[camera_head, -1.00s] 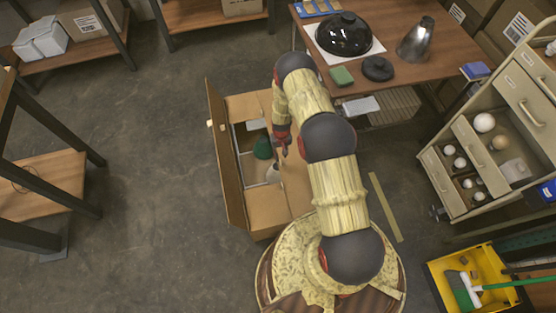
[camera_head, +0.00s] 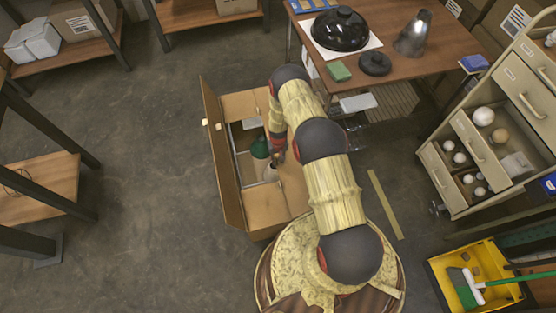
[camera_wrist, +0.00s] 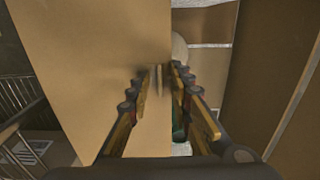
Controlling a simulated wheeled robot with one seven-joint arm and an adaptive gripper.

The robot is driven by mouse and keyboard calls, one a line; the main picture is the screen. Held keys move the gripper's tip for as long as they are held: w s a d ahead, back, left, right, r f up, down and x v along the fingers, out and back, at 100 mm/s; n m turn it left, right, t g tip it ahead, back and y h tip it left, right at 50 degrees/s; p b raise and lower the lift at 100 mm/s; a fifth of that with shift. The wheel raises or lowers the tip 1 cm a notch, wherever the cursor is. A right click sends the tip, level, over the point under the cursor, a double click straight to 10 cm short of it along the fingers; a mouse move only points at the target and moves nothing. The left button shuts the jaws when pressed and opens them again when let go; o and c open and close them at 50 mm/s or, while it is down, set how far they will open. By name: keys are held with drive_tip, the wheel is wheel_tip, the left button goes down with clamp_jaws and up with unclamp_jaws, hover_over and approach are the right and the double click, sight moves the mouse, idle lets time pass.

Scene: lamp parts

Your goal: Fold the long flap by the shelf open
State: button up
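The open cardboard box (camera_head: 265,232) stands on the floor left of my base. Its left long flap (camera_head: 222,155) stands upright. Its right long flap (camera_head: 292,187), on the side of the table's wire shelf, is partly hidden under my arm; it seems to be the large tan panel (camera_wrist: 85,65) in the wrist view. My gripper (camera_head: 279,158) is low over the box, at this flap's inner edge. In the wrist view my fingertips (camera_wrist: 159,78) are close together at that edge; whether they pinch it is unclear. A green object (camera_head: 260,148) and a pale one are inside.
A wooden table (camera_head: 420,75) with a black dome and a metal cone stands at the back right, a wire shelf (camera_head: 395,100) below it. A drawer cabinet (camera_head: 440,185) and a yellow bin (camera_head: 440,290) are at the right. The floor left of the box is clear.

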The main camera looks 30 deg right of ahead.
drive_tip(key=shift+c, duration=1.3)
clamp_jaws()
